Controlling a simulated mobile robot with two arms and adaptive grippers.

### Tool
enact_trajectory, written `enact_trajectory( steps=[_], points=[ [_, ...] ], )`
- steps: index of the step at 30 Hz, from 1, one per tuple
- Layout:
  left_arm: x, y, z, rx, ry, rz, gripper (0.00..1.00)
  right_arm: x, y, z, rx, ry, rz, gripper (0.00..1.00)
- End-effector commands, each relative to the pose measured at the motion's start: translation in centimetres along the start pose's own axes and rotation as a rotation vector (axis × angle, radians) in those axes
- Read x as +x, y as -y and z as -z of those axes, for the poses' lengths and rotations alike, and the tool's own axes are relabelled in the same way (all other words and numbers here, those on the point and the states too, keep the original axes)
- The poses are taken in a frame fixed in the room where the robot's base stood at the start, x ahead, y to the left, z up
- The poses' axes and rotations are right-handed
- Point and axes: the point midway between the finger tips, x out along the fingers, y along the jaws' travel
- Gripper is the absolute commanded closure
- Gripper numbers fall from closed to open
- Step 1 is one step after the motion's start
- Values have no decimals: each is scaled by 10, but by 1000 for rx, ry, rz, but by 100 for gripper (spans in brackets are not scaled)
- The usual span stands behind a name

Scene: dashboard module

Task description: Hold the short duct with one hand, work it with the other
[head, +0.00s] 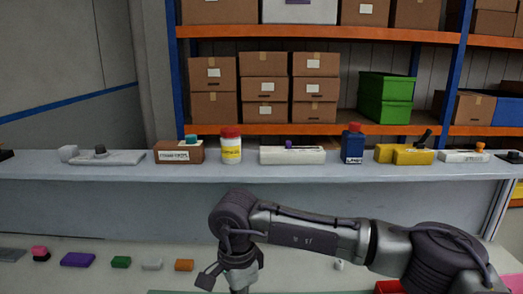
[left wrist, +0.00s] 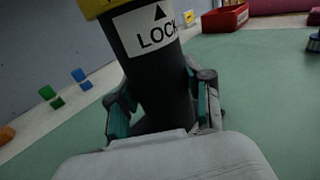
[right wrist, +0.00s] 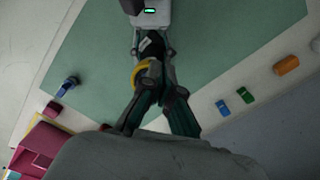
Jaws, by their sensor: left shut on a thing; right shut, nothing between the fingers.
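The short duct (left wrist: 160,75) is a dark cylinder with a white "LOCK" label bearing an arrow and a yellow band (left wrist: 95,5) at its top. My left gripper (left wrist: 160,105) is shut around the duct, one finger on each side. In the right wrist view the duct (right wrist: 152,46) shows between the left gripper's fingers, with a yellow ring (right wrist: 137,72) at its near end. My right gripper (right wrist: 157,90) is shut and empty, its fingertips close beside the yellow ring. I cannot tell whether they touch it. In the head view my right arm reaches in from the right.
A green mat (right wrist: 235,40) lies below the grippers, with small coloured blocks (right wrist: 246,95) along its edge. A red bin (left wrist: 225,18) stands at the back. A grey ledge (head: 300,170) holds several parts, with shelves of boxes behind.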

Motion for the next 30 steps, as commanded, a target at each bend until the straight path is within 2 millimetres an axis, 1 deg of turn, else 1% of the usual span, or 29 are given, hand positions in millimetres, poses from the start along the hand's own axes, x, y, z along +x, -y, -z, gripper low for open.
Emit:
enact_trajectory(
  steps=[4, 5, 9, 10, 19, 22, 26, 30],
  points=[
    [0, 0, 1, -1, -2, 0, 100, 0, 0, 0, -1, 0, 0, 100],
    [0, 0, 1, -1, -2, 0, 48, 0, 0, 0, -1, 0, 0, 100],
    [0, 0, 1, -1, -1, 0, 25, 0, 0, 0, -1, 0, 0, 100],
    [0, 0, 1, 0, -1, 0, 20, 1, 0, 0, -1, 1, 0, 100],
    [-1, 0, 0, 0, 0, 0, 20, 1, 0, 0, -1, 1, 0, 100],
    [-6, 0, 1, -1, -1, 0, 20, 1, 0, 0, -1, 1, 0, 100],
    [-26, 0, 1, -1, -3, -1, 20, 1, 0, 0, -1, 1, 0, 100],
    [-57, 1, 2, -3, -4, 0, 20, 1, 0, 0, -1, 1, 0, 100]
  ],
)
